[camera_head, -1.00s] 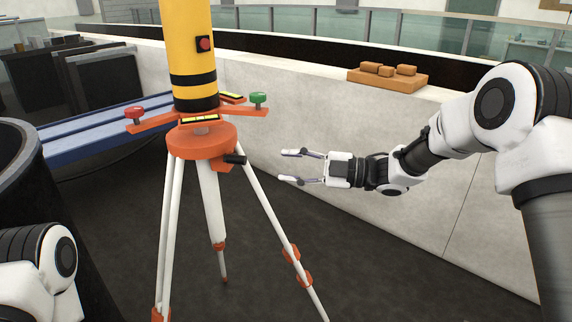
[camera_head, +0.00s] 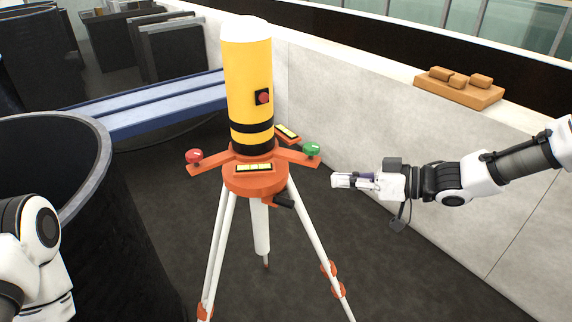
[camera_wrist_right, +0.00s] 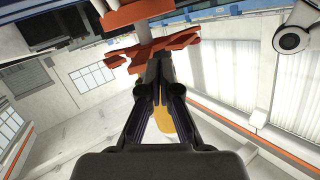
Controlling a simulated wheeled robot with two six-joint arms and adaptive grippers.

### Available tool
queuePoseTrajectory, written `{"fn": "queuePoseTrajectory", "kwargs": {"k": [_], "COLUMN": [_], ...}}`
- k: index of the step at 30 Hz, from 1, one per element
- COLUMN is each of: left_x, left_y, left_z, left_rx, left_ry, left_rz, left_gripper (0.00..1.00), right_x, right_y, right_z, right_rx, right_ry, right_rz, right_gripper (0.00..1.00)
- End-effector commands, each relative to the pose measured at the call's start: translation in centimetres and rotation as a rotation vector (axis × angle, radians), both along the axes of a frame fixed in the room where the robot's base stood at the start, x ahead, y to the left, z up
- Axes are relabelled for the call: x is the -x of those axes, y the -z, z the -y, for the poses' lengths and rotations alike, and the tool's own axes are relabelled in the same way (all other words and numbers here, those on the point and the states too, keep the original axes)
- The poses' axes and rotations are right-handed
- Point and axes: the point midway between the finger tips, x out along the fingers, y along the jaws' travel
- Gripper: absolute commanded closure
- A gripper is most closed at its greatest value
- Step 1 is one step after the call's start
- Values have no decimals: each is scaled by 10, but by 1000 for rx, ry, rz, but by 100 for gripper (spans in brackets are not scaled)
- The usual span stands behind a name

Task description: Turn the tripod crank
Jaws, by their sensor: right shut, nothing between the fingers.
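The tripod (camera_head: 256,180) stands upright on white legs, with an orange head and a yellow cylinder (camera_head: 250,90) on top. Its crank (camera_head: 284,201), a short black handle, sticks out to the right below the head. My right gripper (camera_head: 335,180) is shut and empty. In the picture it is right of the crank and a little higher, with a gap between them. The right wrist view shows its dark fingers (camera_wrist_right: 160,65) close together, with orange tripod parts (camera_wrist_right: 150,48) beyond. I cannot make out the crank there. My left gripper is outside the view; only part of that arm shows.
A red knob (camera_head: 194,157) and a green knob (camera_head: 312,150) stand on the tripod's side arms. A pale wall (camera_head: 400,130) runs behind, with a wooden tray (camera_head: 470,94) of blocks on it. A large dark round tub (camera_head: 110,190) is at left. A blue bench (camera_head: 170,108) lies behind.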

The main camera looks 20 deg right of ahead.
Motion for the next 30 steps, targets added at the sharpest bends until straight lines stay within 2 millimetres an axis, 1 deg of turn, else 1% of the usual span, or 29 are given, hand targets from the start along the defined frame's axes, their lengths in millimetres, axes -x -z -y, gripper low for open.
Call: {"fn": "queuePoseTrajectory", "kwargs": {"k": [1, 5, 7, 11, 18, 21, 24, 27, 30], "left_x": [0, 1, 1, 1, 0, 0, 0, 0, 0], "left_y": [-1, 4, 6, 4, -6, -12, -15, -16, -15], "left_z": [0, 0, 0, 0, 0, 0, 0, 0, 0], "left_rx": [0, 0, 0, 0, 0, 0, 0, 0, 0], "left_ry": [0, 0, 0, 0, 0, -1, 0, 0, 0], "left_rz": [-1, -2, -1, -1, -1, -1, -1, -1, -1], "left_gripper": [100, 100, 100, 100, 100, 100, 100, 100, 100], "right_x": [-1, -7, -13, -29, -60, -55, -53, -52, -52], "right_y": [-2, 5, 8, 14, 23, 42, 54, 61, 63], "right_z": [-1, -10, -18, -40, -81, -82, -83, -84, -84], "right_rx": [2, 7, 9, 11, 9, 3, 3, 4, 3], "right_ry": [-1, -4, -4, -7, -6, -2, -1, -2, -1], "right_rz": [2, 0, 0, 0, 3, 0, 1, 4, 5], "right_gripper": [100, 100, 100, 100, 100, 100, 100, 100, 100]}}
